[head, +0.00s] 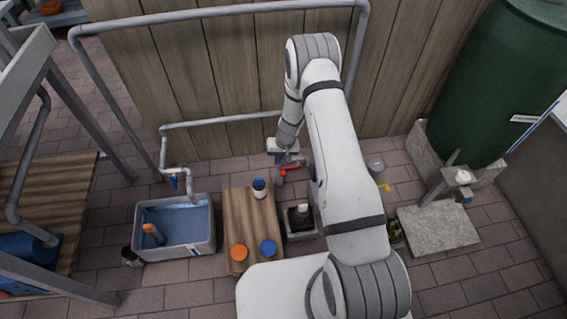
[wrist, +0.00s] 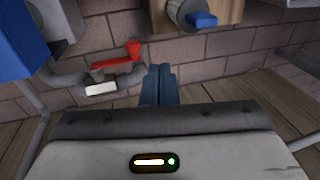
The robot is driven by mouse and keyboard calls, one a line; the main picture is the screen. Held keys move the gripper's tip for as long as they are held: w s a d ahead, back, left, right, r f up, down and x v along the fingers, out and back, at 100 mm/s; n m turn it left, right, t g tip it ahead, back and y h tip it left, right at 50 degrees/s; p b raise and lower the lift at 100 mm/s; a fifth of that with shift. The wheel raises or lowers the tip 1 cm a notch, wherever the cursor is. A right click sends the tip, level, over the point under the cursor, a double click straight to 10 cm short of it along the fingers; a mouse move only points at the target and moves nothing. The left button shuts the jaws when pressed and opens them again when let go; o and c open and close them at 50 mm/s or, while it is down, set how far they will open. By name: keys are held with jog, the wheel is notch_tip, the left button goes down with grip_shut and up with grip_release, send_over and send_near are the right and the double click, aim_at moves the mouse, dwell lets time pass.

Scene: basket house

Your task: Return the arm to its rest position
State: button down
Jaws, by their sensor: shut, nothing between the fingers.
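My arm reaches up through the middle of the head view and bends down at its far end. My gripper (head: 280,160) hangs beside the plank wall, close to a tap with a red handle (head: 289,170). In the wrist view my gripper's dark blue fingers (wrist: 158,84) are together with nothing between them. The red handle (wrist: 118,62) and its grey pipe show just left of the fingers there, apart from them in the picture.
A grey basin (head: 205,247) of water stands left of a low wooden bench (head: 235,222) carrying a bottle (head: 260,188), an orange lid (head: 239,253) and a blue lid (head: 267,248). A green tank (head: 490,85) and stone slab (head: 437,230) are at right. Pipes frame the wall.

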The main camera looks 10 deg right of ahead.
notch_tip(320, 180, up, 7)
jog(key=a+p, duration=0.1)
jog(key=shift+s+f, duration=0.15)
jog(key=shift+s, duration=0.1)
jog(key=s+a+p+v, duration=0.2)
jog(key=p+v, duration=0.2)
jog(key=v, duration=0.9)
jog(key=s+a+r+p+v, duration=0.1)
jog(key=s+a+p+v, duration=0.2)
jog(key=v, duration=1)
jog(key=s+a+p+v, duration=0.15)
jog(key=p+v, duration=0.35)
jog(key=v, duration=0.8)
jog(key=s+d+r+t+h+p, duration=0.1)
jog(key=s+d+r+p, duration=0.1)
jog(key=s+r+p, duration=0.4)
jog(key=s+d+r+h+p, duration=0.1)
jog(key=s+d+r+p, duration=0.2)
jog(key=s+r, duration=1.1)
jog(key=shift+s+r+t+p, duration=0.4)
jog(key=shift+r+p, duration=1.05)
jog(key=shift+r, duration=0.65)
